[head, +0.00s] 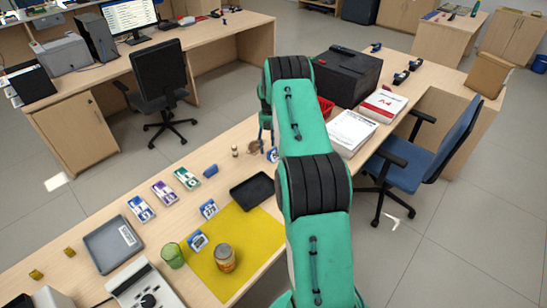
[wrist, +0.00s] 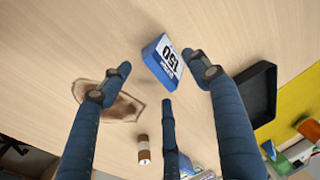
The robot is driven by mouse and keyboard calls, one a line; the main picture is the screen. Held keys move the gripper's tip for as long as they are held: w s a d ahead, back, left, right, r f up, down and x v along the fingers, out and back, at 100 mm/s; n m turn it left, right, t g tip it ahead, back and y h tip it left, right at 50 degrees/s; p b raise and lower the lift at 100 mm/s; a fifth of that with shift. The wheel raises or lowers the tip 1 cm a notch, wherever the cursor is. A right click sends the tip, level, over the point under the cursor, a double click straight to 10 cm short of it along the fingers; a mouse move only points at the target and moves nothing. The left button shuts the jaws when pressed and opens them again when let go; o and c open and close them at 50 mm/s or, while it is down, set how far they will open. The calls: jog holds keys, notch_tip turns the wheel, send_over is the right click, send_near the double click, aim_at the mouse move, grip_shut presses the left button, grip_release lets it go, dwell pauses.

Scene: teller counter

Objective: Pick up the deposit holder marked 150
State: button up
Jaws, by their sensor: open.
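The deposit holder marked 150 (wrist: 163,62) is a blue and white block on the wooden counter in the wrist view. Its number shows upside down. My gripper (wrist: 160,80) has its blue fingers spread apart, with the holder beyond and between the fingertips; no finger is clearly touching it. In the head view a small blue and white piece, probably this holder (head: 272,155), shows at the edge of my green arm, which hides most of the gripper.
A black tray (head: 252,191) lies beside the holder, then a yellow mat (head: 240,232) with a jar (head: 225,258). Other blue and white holders (head: 208,209) stand at the mat's edge. A small brown and white cylinder (wrist: 143,150) and a flat brown piece (wrist: 120,107) are near the fingers.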

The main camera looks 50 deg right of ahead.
jog(key=shift+s+a+f, duration=0.1)
jog(key=shift+s+f, duration=0.05)
jog(key=shift+f, duration=1)
jog(key=c, duration=1.4)
